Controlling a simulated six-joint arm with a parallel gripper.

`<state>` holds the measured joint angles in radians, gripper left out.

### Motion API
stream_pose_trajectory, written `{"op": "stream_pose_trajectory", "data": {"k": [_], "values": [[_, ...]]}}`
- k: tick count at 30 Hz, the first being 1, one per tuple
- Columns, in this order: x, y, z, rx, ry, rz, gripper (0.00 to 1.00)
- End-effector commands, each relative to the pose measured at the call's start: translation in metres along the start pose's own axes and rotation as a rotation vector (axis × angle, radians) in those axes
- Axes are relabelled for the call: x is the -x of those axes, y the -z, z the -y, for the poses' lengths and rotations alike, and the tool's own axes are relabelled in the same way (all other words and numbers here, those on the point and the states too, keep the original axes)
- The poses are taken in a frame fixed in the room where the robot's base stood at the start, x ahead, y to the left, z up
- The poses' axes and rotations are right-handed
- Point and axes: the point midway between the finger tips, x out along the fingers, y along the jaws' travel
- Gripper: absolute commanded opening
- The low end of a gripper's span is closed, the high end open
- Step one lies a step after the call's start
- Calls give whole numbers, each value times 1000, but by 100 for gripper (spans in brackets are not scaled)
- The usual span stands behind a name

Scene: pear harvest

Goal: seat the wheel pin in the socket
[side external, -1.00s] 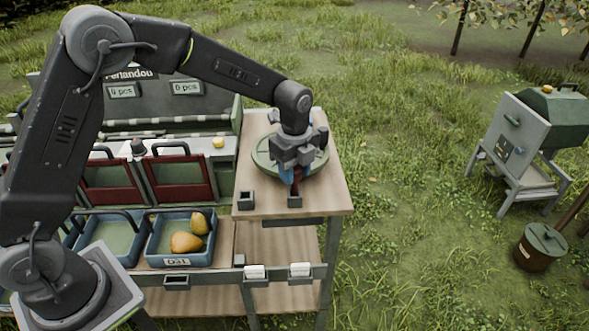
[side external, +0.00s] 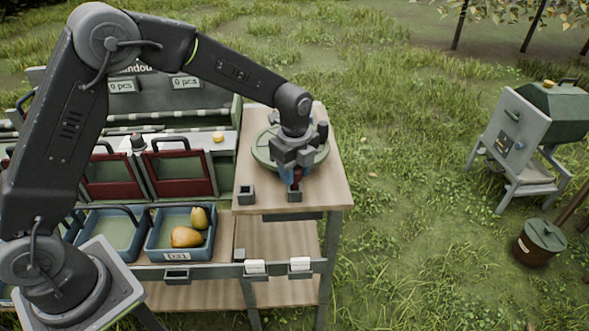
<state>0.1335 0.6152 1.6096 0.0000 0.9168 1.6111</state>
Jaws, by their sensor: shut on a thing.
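My gripper (side external: 293,177) points down over the front part of the wooden side table (side external: 327,190). It is shut on a small dark red piece (side external: 297,176), probably the wheel pin, which is mostly hidden by the fingers. Directly below is a small dark square socket block (side external: 294,195) near the table's front edge. The red piece's lower end is at or just above this block; I cannot tell whether it is inside. A round green wheel-like disc (side external: 263,152) lies behind the gripper, partly covered by it.
A second dark square block (side external: 246,194) stands to the left on the table. Blue crates, one holding yellow pears (side external: 186,237), sit lower left. Red-framed bins (side external: 181,172) stand behind them. The table's right side is clear.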

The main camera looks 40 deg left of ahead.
Motion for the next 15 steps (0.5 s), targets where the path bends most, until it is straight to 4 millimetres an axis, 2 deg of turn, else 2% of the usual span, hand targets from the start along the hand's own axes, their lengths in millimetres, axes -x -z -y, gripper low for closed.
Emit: {"op": "stream_pose_trajectory", "data": {"k": [15], "values": [[-8, 0, 0, 0, -1, 0, 12]]}}
